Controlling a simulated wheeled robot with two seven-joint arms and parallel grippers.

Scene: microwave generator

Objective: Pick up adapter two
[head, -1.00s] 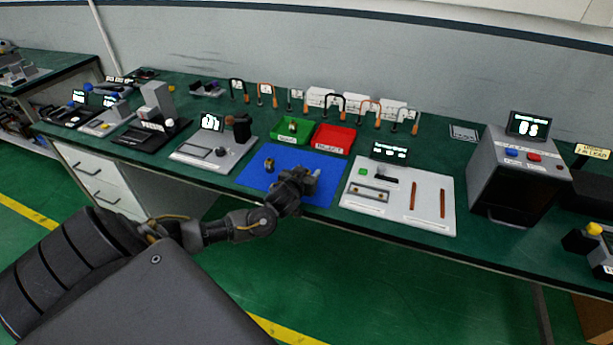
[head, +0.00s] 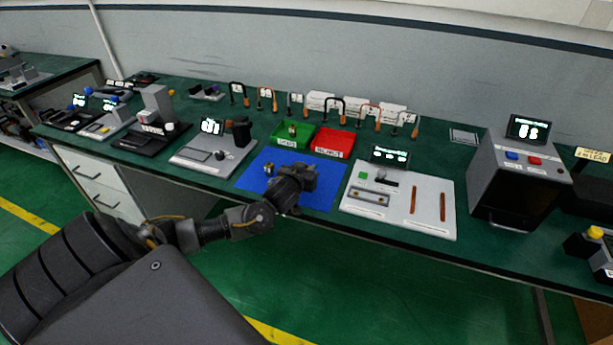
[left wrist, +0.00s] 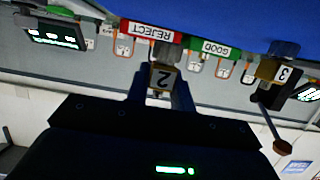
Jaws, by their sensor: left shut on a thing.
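Adapter two (left wrist: 163,78), a small brass-and-dark block marked "2", sits between the fingers of my left gripper (left wrist: 162,92) in the left wrist view. The gripper is shut on it. In the head view my left gripper (head: 303,174) is over the blue mat (head: 322,195), and its wrist hides the adapter. I cannot tell how high the adapter is above the mat. Another adapter marked "3" (left wrist: 278,73) stands apart on the mat; it also shows in the head view (head: 269,169), left of the gripper. My right gripper is not in view.
A green GOOD bin (head: 284,141) holding a small part and a red REJECT bin (head: 333,142) stand behind the mat. A grey fixture panel (head: 400,215) is to the right, and a grey station with a dark knob (head: 190,157) to the left. Several hooked leads line the back.

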